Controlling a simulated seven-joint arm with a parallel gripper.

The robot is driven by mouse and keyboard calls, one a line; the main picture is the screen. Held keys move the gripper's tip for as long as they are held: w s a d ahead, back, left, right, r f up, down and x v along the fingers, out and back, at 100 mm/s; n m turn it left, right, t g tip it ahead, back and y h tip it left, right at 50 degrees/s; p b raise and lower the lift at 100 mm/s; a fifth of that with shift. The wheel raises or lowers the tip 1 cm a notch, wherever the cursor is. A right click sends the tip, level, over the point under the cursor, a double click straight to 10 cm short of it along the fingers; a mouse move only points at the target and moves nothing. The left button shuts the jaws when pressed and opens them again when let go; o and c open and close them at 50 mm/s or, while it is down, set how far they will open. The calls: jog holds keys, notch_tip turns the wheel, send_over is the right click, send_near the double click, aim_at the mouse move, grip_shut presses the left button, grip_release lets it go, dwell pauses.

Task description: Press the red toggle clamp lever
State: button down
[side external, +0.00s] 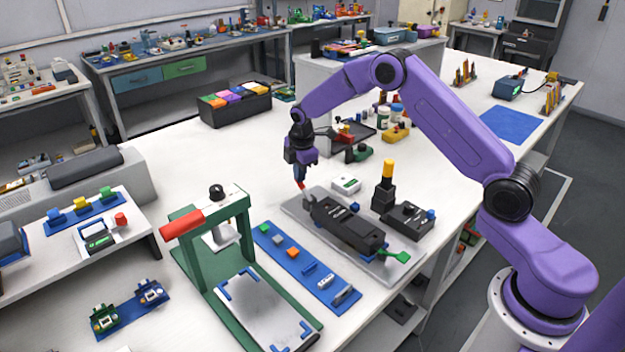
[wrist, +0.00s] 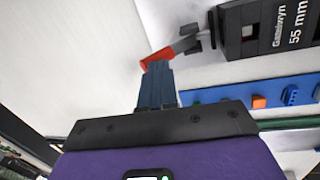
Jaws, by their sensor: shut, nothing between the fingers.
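The red toggle clamp lever (side external: 302,186) is a small red-tipped arm at the far left end of a black fixture (side external: 346,226) on a grey plate. In the wrist view the red lever (wrist: 157,57) slants from its grey arm (wrist: 186,43) down to the left, beside the black fixture block (wrist: 262,28). My gripper (side external: 300,177) points down right above the lever. In the wrist view its shut, empty blue fingers (wrist: 157,70) end at the lever's red end. I cannot tell whether they touch it.
A green press frame with a red handle (side external: 182,222) stands left of the fixture. A blue strip (side external: 300,262) with small parts lies between them. A white box (side external: 346,184) and a black unit with a yellow-topped post (side external: 388,172) stand close behind. Bare white table lies left of my gripper.

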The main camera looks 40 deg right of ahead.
jog(key=shift+w+f, duration=0.4)
jog(key=shift+w, duration=0.25)
jog(key=shift+w+f, duration=0.4)
jog(key=shift+w, duration=0.2)
jog(key=shift+w+f, duration=0.95)
jog(key=shift+f, duration=0.15)
jog(key=shift+w+f, duration=0.2)
jog(key=shift+f, duration=0.2)
jog(key=shift+f+g, duration=0.4)
jog(key=shift+g, duration=0.3)
jog(key=shift+f, duration=0.1)
jog(key=shift+a, duration=0.1)
notch_tip(320, 180, up, 19)
jog(key=a, duration=0.1)
jog(key=shift+s+f, duration=0.2)
jog(key=shift+s, duration=0.05)
